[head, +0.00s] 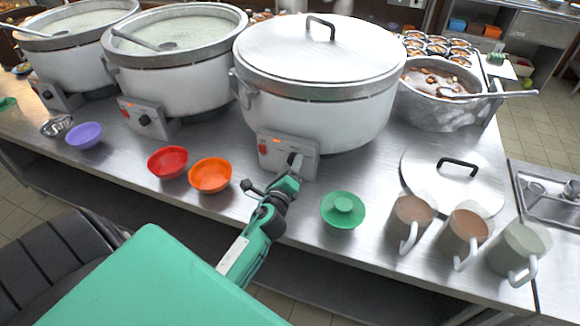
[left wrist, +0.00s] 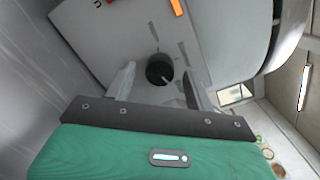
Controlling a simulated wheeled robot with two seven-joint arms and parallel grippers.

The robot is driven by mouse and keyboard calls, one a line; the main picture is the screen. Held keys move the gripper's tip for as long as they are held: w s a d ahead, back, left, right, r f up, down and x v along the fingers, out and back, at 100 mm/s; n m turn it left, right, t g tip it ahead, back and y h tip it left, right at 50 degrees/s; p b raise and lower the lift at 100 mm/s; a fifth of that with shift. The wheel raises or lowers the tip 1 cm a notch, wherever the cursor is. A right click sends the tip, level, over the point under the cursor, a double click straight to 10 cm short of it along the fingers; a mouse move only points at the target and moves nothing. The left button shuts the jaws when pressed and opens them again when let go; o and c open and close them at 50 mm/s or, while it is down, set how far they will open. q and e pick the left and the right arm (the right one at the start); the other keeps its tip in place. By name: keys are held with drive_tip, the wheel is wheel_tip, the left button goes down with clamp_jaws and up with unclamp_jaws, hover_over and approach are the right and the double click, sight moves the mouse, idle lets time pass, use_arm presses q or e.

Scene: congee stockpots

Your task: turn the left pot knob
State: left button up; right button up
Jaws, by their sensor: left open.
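Three white pots stand in a row, each with a control box and a black knob. The far-left open pot (head: 75,60) has its knob (head: 47,94), and the middle open pot (head: 180,75) has its knob (head: 145,120). The lidded pot (head: 318,100) is on the right; its knob (head: 293,159) is partly hidden by my left gripper (head: 291,173). In the left wrist view a black knob (left wrist: 160,69) shows between the two open fingers, which stand apart from it on either side. My right gripper is not in view.
Farther right are mugs (head: 410,222), a loose lid (head: 440,190) and a metal pan (head: 430,105).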

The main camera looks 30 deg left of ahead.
use_arm(q)
drive_tip(key=c, duration=1)
drive_tip(key=shift+o, duration=0.2)
drive_tip(key=shift+n+g+h+p, duration=0.45)
drive_tip(key=shift+n+p, duration=1.35)
drive_tip(key=shift+n, duration=4.7)
